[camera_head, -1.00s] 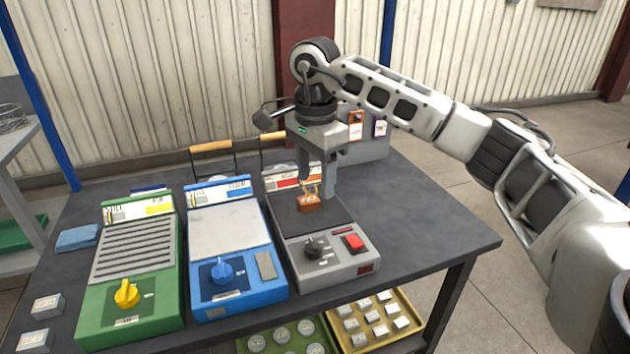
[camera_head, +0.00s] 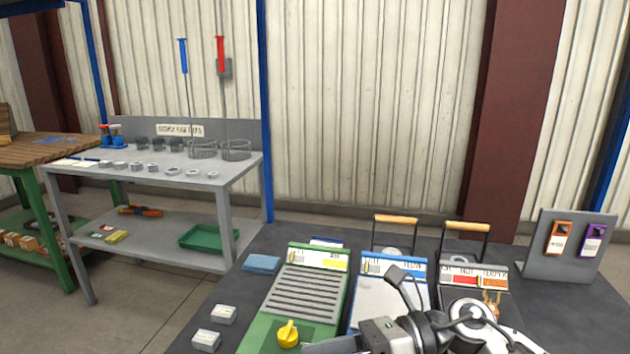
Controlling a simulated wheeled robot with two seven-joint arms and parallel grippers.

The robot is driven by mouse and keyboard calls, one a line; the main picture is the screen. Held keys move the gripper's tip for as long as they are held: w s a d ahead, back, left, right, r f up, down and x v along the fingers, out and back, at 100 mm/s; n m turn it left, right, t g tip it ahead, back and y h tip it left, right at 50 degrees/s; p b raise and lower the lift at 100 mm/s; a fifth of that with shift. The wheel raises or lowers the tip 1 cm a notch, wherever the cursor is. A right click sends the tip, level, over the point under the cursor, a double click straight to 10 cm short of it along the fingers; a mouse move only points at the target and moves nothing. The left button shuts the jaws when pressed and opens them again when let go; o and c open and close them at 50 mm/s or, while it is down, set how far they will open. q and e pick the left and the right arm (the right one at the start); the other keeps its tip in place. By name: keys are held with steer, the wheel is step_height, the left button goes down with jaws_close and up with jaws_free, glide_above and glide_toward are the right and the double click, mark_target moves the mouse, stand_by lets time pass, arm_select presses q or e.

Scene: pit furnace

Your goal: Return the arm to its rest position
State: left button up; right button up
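My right arm (camera_head: 440,330) is folded low at the bottom edge of the head view, in front of the devices. Its gripper (camera_head: 335,346) points left, over the front of the green and blue devices. Only part of the gripper shows, and its finger gap cannot be made out. A small orange-brown piece (camera_head: 491,306) stands on the grey device (camera_head: 502,297) with a red label, apart from the gripper and partly hidden by my arm. My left gripper is not in view.
The green device (camera_head: 306,306) and blue device (camera_head: 375,296) stand on the dark table (camera_head: 258,300). A grey stand (camera_head: 570,262) holds orange and purple tags at the right. A grey shelf table (camera_head: 225,176) with baskets and several small metal parts stands at the left.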

steer(key=s+d+f+n+t+h+p, duration=0.1)
steer(key=d+f+n+t+h, duration=0.4)
steer(key=n, duration=0.6)
steer(key=d+f+n+t+h, duration=0.2)
steer(key=n+t, duration=0.4)
steer(key=n, duration=0.4)
steer(key=s+d+f+n+t+h+p, duration=0.1)
steer(key=d+f+n+t+h, duration=0.4)
steer(key=n, duration=0.6)
steer(key=s+f+m+g, duration=0.3)
steer(key=s+f+m, duration=0.3)
steer(key=s, duration=0.2)
steer(key=shift+d+f+h, duration=0.25)
steer(key=shift+f+h, duration=0.15)
